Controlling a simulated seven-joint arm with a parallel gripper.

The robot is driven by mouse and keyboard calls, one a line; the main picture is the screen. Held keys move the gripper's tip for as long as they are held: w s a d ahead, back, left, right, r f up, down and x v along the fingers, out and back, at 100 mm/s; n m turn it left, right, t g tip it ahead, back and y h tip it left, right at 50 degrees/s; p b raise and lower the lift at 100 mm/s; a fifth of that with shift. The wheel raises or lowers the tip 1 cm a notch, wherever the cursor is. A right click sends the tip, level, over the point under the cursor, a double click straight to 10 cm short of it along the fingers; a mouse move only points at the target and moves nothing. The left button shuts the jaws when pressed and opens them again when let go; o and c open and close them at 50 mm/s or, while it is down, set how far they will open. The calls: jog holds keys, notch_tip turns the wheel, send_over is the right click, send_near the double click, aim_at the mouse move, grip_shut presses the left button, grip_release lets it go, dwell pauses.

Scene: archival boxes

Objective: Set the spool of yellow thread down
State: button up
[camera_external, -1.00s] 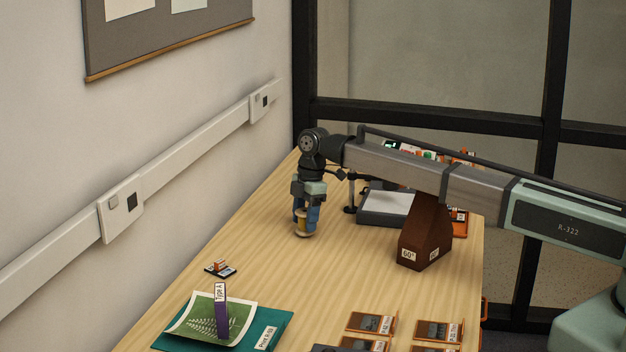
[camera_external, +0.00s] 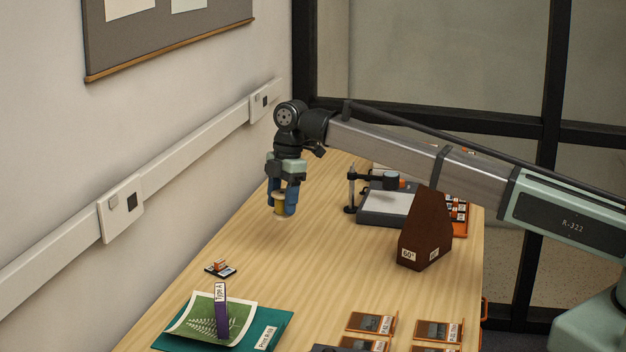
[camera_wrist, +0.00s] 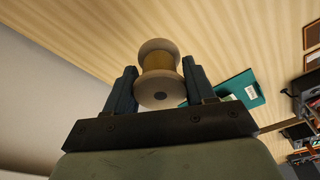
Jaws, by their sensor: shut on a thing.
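The spool of yellow thread (camera_external: 280,206) has pale round ends and a yellow middle. My gripper (camera_external: 284,200) is shut on it and holds it upright over the far left part of the table (camera_external: 300,262). In the external view the spool looks raised above the wood, though the exact gap is hard to judge. In the wrist view the spool (camera_wrist: 160,72) sits between the two blue fingers of my gripper (camera_wrist: 159,88), with bare wood behind it.
A small dark tray (camera_external: 221,270) with small items stands at the left edge. A teal folder (camera_external: 275,325) with a fern print (camera_external: 200,318) lies in front. A brown block (camera_external: 425,235) and a grey stand (camera_external: 380,208) are to the right. Bare wood lies between them.

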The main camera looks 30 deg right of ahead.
jog(key=s+a+f+n, duration=0.1)
jog(key=s+n, duration=0.1)
jog(key=s, duration=1.3)
jog(key=shift+s+a+f+g, duration=0.15)
jog(key=shift+s+f+g, duration=0.1)
jog(key=shift+s+g, duration=0.05)
jog(key=shift+f, duration=4.5)
jog(key=shift+f, duration=0.1)
jog(key=o, duration=1)
jog(key=r, duration=0.4)
jog(key=d+r, duration=0.1)
jog(key=r, duration=0.7)
jog(key=shift+w+d, duration=0.3)
jog(key=shift+w, duration=0.1)
